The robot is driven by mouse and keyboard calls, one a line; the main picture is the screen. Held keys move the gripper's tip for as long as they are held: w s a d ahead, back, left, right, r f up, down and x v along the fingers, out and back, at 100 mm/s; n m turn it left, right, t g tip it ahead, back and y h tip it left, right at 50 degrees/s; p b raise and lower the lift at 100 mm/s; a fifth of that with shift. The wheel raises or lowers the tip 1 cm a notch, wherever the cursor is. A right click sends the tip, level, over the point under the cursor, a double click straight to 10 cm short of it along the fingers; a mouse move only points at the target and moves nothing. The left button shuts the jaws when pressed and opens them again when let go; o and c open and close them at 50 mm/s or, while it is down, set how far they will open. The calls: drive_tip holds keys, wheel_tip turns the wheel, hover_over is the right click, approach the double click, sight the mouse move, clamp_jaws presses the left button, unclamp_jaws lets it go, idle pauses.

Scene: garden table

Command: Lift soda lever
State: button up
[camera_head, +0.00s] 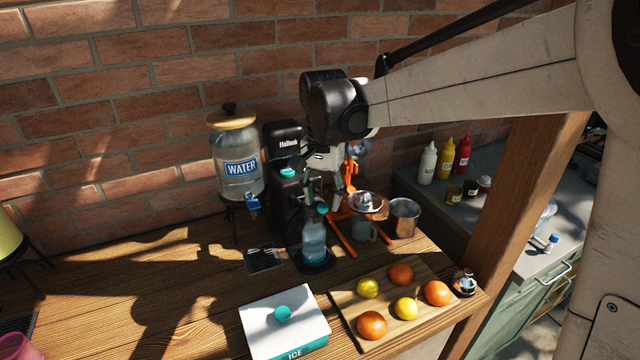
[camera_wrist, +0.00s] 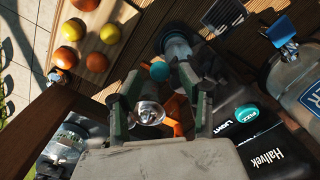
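The black soda machine (camera_head: 284,190) stands against the brick wall, and its top with a teal button shows in the wrist view (camera_wrist: 275,150). A blue-tinted bottle (camera_head: 314,240) stands upright at its front. A round teal knob (camera_head: 322,209), seemingly the lever's end, shows just above the bottle. In the wrist view the knob (camera_wrist: 160,71) appears between my fingertips; contact cannot be told. My gripper (camera_head: 328,200) points down in front of the machine. Its two fingers (camera_wrist: 159,80) are spread apart with a gap. The lever's arm is mostly hidden.
A water dispenser (camera_head: 238,160) stands left of the machine. An orange-framed juicer (camera_head: 366,204) and a metal cup (camera_head: 404,216) are close on the right. A fruit board (camera_head: 385,335) and a white ice box (camera_head: 262,322) lie in front. The table's left middle is clear.

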drive_tip(key=shift+f, duration=0.9)
clamp_jaws()
